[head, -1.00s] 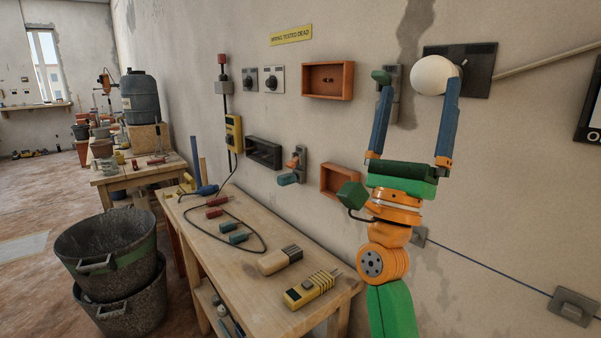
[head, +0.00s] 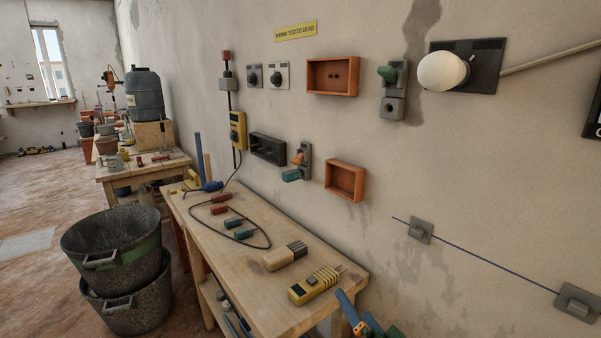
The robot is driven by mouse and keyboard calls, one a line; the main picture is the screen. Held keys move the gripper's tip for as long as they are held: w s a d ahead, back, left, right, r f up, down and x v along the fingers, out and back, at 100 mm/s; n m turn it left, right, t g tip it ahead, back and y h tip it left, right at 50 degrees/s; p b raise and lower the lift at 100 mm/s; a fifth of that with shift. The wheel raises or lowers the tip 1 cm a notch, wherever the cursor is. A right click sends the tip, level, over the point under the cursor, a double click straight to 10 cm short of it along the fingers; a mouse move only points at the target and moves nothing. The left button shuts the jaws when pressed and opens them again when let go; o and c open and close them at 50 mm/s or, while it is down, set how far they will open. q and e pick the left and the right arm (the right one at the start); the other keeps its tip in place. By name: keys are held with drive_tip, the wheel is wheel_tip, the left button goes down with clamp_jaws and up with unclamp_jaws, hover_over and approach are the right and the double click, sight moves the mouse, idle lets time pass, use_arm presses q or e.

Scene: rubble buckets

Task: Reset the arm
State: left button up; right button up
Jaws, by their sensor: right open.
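My right gripper (head: 362,316) shows at the bottom edge, by the near right corner of the workbench. Its blue fingers are apart with nothing seen between them. The rest of my right arm is out of the picture. My left gripper is not in view. The white bulb (head: 442,71) sits in its holder on a dark wall plate (head: 487,62) at the upper right, with no gripper near it.
The wooden workbench (head: 262,313) carries a yellow tester (head: 314,286), a wooden-handled brush (head: 285,256) and red and teal pieces. Orange boxes (head: 344,180) and switches are on the wall. Stacked black buckets (head: 112,250) stand on the floor at left.

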drive_tip(key=s+d+f+n+g+h, duration=0.1)
drive_tip(key=s+d+f+n+g, duration=0.2)
drive_tip(key=s+f, duration=0.45)
drive_tip(key=s+d+f+n+g+h, duration=0.1)
drive_tip(key=s+f+n+g, duration=0.3)
drive_tip(key=s, duration=0.7)
drive_tip(key=s+d+f+n+g+h, duration=0.1)
drive_tip(key=s+d+f+n+g, duration=0.1)
drive_tip(key=s+f+g, duration=0.45)
drive_tip(key=s+f+p, duration=0.4)
drive_tip(key=f+p, duration=0.2)
drive_tip(key=f, duration=0.7)
drive_tip(key=s+d+f+p, duration=0.1)
drive_tip(key=s+f, duration=0.1)
drive_tip(key=s, duration=0.4)
drive_tip(key=s+f+g+p, duration=0.1)
drive_tip(key=s+f+p, duration=0.1)
drive_tip(key=s, duration=0.4)
drive_tip(key=shift+d+f+h, duration=0.3)
drive_tip(key=shift+d+f, duration=0.1)
drive_tip(key=shift+f, duration=0.45)
